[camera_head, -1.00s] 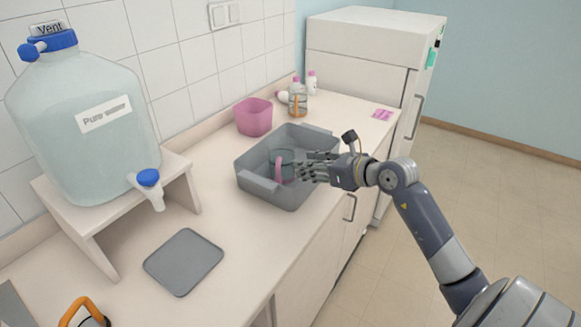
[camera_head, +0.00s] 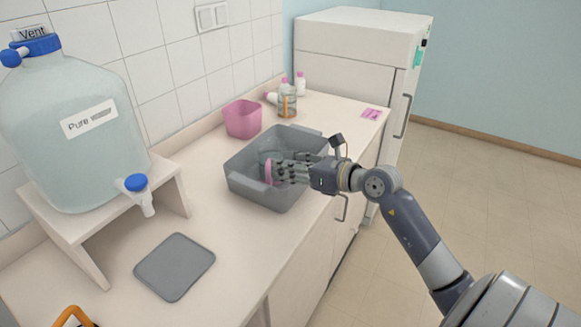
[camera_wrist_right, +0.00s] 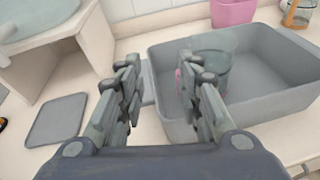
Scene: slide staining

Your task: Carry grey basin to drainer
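The grey basin (camera_head: 252,192) is an open rectangular tub standing on the counter. It also shows in the right wrist view (camera_wrist_right: 262,108). A clear cup-like vessel (camera_wrist_right: 214,62) with a pink part stands inside it, partly hidden by my fingers. My right gripper (camera_head: 285,170) reaches over the basin from the right, fingers pointing left. In the wrist view its fingers are apart, with the basin's left end between them in the picture; I cannot tell whether they touch it. A flat grey mat (camera_head: 175,267), possibly the drainer, lies empty on the counter. My left gripper is out of view.
A large water bottle (camera_head: 75,130) with a blue tap stands on a white stand (camera_head: 95,232) at the left. A pink tub (camera_head: 243,119) and small bottles (camera_head: 287,100) stand behind the basin. Bare counter (camera_head: 215,215) lies between mat and basin.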

